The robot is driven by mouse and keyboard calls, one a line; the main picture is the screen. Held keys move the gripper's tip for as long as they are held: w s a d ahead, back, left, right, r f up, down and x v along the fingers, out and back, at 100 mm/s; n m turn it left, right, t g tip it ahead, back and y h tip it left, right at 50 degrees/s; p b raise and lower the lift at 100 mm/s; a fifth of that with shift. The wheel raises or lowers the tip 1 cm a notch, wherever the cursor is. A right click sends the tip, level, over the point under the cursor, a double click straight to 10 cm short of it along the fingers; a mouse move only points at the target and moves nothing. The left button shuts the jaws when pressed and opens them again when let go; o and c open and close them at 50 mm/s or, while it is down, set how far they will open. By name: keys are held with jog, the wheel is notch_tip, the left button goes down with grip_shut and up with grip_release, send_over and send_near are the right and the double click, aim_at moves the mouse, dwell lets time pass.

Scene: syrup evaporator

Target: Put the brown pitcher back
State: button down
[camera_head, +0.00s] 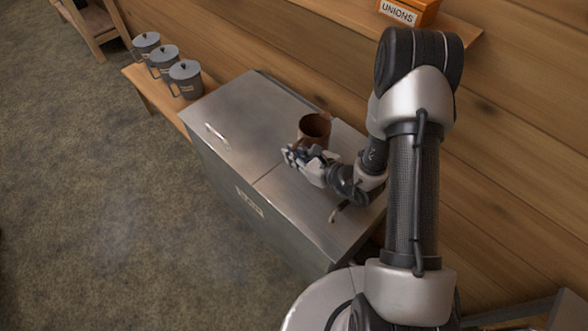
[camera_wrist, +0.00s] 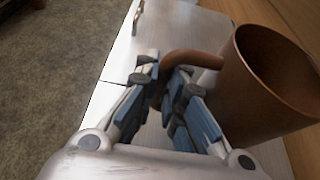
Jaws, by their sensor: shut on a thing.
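The brown pitcher (camera_head: 314,127) is upright at the metal evaporator's top, towards its wall side, and looks empty inside. In the wrist view the brown pitcher (camera_wrist: 262,88) fills the right side, with its curved handle pointing left. My gripper (camera_head: 297,155) is shut on that handle, and the wrist view shows its blue-padded fingers (camera_wrist: 167,88) around it. I cannot tell whether the pitcher's base touches the metal top.
The metal top (camera_head: 245,112) has two lids with handles and is otherwise clear. Three grey lidded cans (camera_head: 185,80) stand on a wooden bench at the left. An orange box labelled UNIONS (camera_head: 408,10) sits on a wall shelf.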

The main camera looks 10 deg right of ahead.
jog(key=shift+f+b, duration=0.75)
jog(key=shift+f, duration=2)
jog(key=shift+f, duration=0.25)
jog(key=c, duration=1.7)
grip_release()
jog(key=shift+r, duration=0.15)
